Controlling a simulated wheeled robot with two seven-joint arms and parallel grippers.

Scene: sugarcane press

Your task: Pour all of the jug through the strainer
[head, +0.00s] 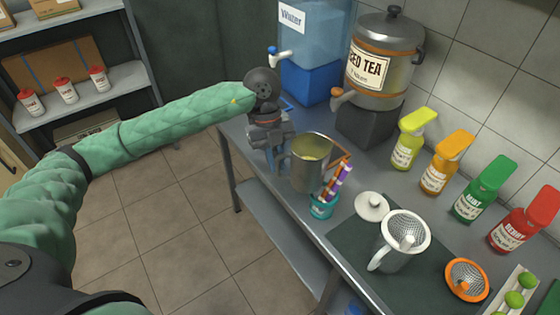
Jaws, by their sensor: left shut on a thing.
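A metal jug (308,172) with yellowish liquid inside stands upright, near the table's left front edge. I cannot tell whether its base touches the table. My left gripper (280,158) is shut on the jug at its left side; the grasped part is mostly hidden by the gripper. A mesh strainer with a white rim (408,228) sits in the mouth of a white pitcher (391,258), to the right of the jug. A second strainer with an orange rim (465,279) lies further right. My right gripper is out of view.
A teal cup with striped straws (321,207) stands close to the jug, towards the pitcher. A white lid (371,206) lies behind the pitcher on a dark mat (345,238). Coloured syrup bottles (435,168), a tea dispenser (387,68) and a water dispenser (318,45) line the back.

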